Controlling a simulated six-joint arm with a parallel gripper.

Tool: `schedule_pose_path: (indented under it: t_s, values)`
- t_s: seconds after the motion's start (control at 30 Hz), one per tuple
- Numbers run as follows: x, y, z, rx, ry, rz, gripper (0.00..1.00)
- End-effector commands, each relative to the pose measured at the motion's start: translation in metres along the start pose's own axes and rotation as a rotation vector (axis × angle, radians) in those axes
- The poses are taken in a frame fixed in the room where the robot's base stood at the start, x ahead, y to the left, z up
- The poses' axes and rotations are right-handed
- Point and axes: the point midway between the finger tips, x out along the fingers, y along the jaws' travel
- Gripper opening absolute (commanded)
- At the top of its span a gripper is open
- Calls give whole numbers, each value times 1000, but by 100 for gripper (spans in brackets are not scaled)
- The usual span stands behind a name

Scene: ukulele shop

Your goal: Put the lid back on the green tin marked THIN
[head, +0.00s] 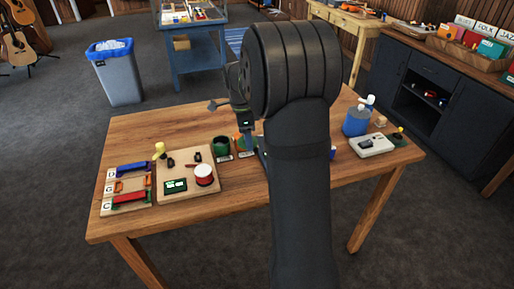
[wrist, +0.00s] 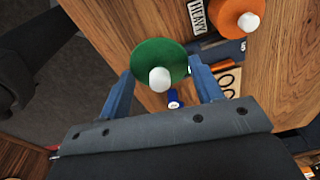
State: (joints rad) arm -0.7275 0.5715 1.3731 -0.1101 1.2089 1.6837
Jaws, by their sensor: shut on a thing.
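In the wrist view a round green lid (wrist: 152,50) with a white knob sits between the two blue fingers of my gripper (wrist: 161,72), which is shut on it. In the head view my gripper (head: 244,128) is over the table, mostly hidden behind my arm. An open green tin (head: 221,146) stands on the table just left of my gripper, with a small label in front that is too small to read. I cannot tell whether the held lid is touching anything below.
In the wrist view an orange lid (wrist: 228,20) is by a HEAVY label (wrist: 199,14). A wooden board (head: 192,155) with a red-and-white round item stands left on the table (head: 225,205). A blue canister (head: 356,122) and pale device (head: 372,145) stand right. The front of the table is clear.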

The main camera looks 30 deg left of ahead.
Motion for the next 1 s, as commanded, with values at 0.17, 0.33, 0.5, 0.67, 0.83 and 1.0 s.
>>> schedule_pose_path:
  t_s: [0.17,0.33,0.5,0.67,0.83,1.0]
  values:
    - [-5,-49,32,-326,-1,-38,38]
    - [-9,-84,60,-597,5,-70,38]
    - [-10,-104,78,-774,13,-89,38]
    - [-10,-111,84,-842,16,-97,38]
    - [-2,-111,86,-850,16,-96,38]
    - [14,-111,87,-849,16,-96,38]
